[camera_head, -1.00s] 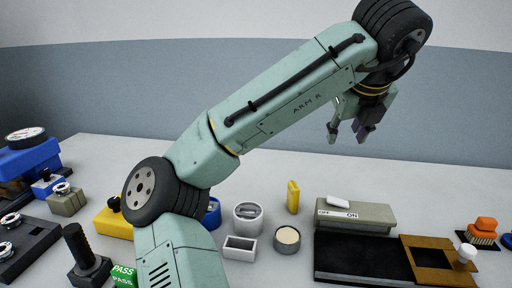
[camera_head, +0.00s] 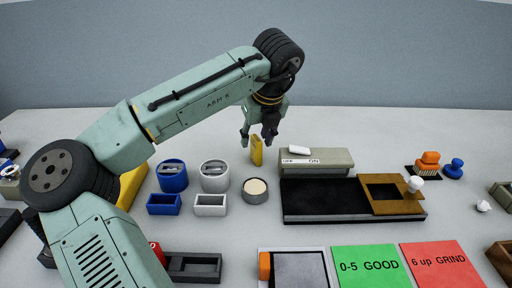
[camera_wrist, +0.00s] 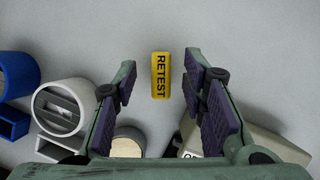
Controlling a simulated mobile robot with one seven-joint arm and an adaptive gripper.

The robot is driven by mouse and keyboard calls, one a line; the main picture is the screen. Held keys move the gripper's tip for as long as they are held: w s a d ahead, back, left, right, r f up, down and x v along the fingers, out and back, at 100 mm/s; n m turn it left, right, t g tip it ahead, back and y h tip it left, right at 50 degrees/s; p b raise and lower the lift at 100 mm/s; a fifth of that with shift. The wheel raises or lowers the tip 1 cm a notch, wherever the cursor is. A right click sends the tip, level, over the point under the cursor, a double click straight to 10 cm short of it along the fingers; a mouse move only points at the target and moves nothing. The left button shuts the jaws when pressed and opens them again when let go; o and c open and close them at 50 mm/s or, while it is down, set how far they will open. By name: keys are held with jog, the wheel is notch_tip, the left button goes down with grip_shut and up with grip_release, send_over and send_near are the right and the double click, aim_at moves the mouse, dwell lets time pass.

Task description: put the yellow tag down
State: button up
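My gripper (camera_head: 259,140) is just above and around the tag in the head view. In the wrist view my gripper (camera_wrist: 160,92) has its two purple-padded fingers wide apart, with a clear gap on each side of the tag. Nothing is held between the fingers.
A grey OFF/ON switch box (camera_head: 318,162) stands close on the right of the tag. A round tin (camera_head: 255,197), a white cylinder (camera_head: 214,184) and a blue cylinder (camera_head: 172,184) stand to the front left. The table behind is clear.

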jog(key=shift+w+f, duration=0.2)
jog(key=shift+f, duration=0.5)
jog(key=shift+c, duration=0.4)
grip_shut()
